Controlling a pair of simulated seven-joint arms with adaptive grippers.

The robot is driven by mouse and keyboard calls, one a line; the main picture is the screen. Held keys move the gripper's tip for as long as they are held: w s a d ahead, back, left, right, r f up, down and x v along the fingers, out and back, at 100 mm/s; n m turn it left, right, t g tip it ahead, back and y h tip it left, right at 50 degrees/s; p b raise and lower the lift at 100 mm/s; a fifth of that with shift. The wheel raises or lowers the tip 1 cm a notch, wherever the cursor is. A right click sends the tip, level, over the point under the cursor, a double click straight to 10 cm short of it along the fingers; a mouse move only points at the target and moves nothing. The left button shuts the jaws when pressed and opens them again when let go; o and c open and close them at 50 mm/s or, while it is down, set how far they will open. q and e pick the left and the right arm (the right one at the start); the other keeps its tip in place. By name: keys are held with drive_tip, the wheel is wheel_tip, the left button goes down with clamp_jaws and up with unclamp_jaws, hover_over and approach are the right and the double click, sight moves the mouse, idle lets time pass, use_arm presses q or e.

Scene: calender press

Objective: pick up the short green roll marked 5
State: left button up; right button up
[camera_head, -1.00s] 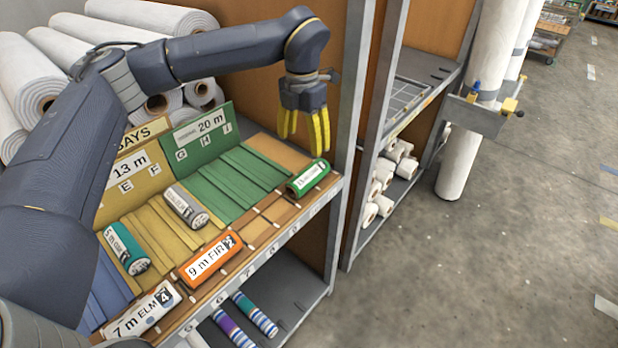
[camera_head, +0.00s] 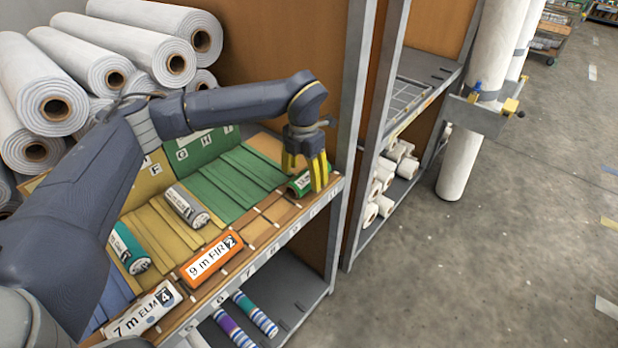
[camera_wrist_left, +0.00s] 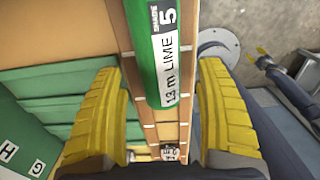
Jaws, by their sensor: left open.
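The short green roll (camera_head: 296,188) lies at the right end of the sloped rack's front ledge. In the left wrist view its label reads "13 m LIME 5" on the green roll (camera_wrist_left: 152,40). My left gripper (camera_head: 305,178) is over the roll with its yellow fingers pointing down, partly hiding it. In the left wrist view the open left gripper (camera_wrist_left: 160,72) has one finger on each side of the roll, with gaps on both sides. I cannot tell how deep the fingertips reach. A small dark part with a yellow end (camera_wrist_left: 262,51), apparently my right gripper, shows far off.
An orange roll marked 2 (camera_head: 212,258) and a white roll marked 4 (camera_head: 142,311) lie along the ledge. A grey roll (camera_head: 187,206) and a teal roll (camera_head: 129,249) lie on the slope. A grey shelf post (camera_head: 350,110) stands close to the right of the gripper.

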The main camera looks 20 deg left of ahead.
use_arm(q)
drive_tip(key=shift+f, duration=1.35)
drive_tip(key=c, duration=1.3)
